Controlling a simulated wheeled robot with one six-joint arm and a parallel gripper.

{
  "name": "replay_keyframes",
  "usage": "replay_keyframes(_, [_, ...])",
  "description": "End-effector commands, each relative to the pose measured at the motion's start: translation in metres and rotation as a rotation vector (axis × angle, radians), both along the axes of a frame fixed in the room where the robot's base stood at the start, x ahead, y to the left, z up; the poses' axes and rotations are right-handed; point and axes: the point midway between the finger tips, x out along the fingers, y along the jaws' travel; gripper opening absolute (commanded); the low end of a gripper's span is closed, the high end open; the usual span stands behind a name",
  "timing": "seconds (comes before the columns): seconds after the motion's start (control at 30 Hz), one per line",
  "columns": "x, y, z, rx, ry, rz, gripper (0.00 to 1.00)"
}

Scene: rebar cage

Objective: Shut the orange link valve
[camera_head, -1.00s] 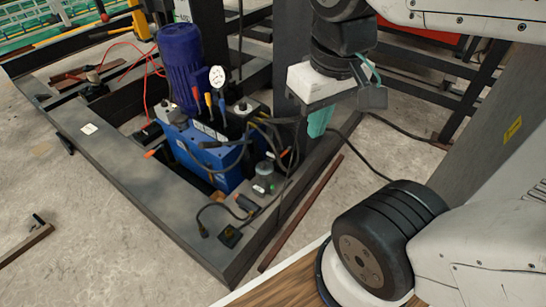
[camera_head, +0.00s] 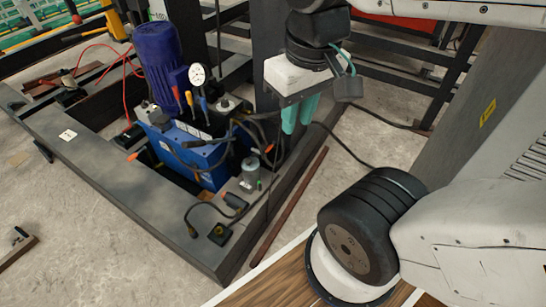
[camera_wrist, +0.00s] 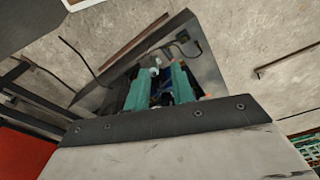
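The blue hydraulic power unit (camera_head: 208,162) stands in a dark steel frame. Orange parts show on it: an orange tip (camera_head: 133,156) at its left, an orange-handled lever (camera_head: 189,97) on top and a small orange-red tip (camera_head: 268,148) at its right. I cannot tell which is the link valve, or whether it is open or shut. My gripper (camera_head: 298,126) points down, to the right of the unit, its teal fingers apart and empty. In the wrist view my gripper (camera_wrist: 160,82) also shows a gap, with part of the unit beyond, mostly hidden by the fingers.
A blue-purple motor (camera_head: 160,57) and a round gauge (camera_head: 198,74) rise from the unit. A dark post (camera_head: 268,50) stands just behind my gripper. Black hoses and a grey cylinder (camera_head: 250,172) crowd the unit's right side. A reddish bar (camera_head: 290,205) lies on the floor.

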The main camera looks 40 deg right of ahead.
Motion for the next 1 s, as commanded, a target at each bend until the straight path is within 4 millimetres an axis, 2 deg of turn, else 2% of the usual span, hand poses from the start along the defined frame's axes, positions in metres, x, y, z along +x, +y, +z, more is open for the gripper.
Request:
replay_keyframes(0.07, [0.002,-0.002,-0.006,0.000,0.031,-0.010,0.43])
replay_keyframes(0.17, [0.008,-0.005,-0.019,0.002,0.105,-0.027,0.43])
replay_keyframes(0.37, [0.047,-0.022,-0.040,-0.011,0.263,-0.063,0.43])
replay_keyframes(0.57, [0.104,-0.050,-0.067,-0.059,0.352,-0.101,0.43])
replay_keyframes(0.67, [0.135,-0.068,-0.086,-0.089,0.380,-0.129,0.43])
replay_keyframes(0.87, [0.198,-0.107,-0.139,-0.152,0.411,-0.195,0.43])
replay_keyframes(1.0, [0.240,-0.137,-0.188,-0.198,0.414,-0.243,0.43])
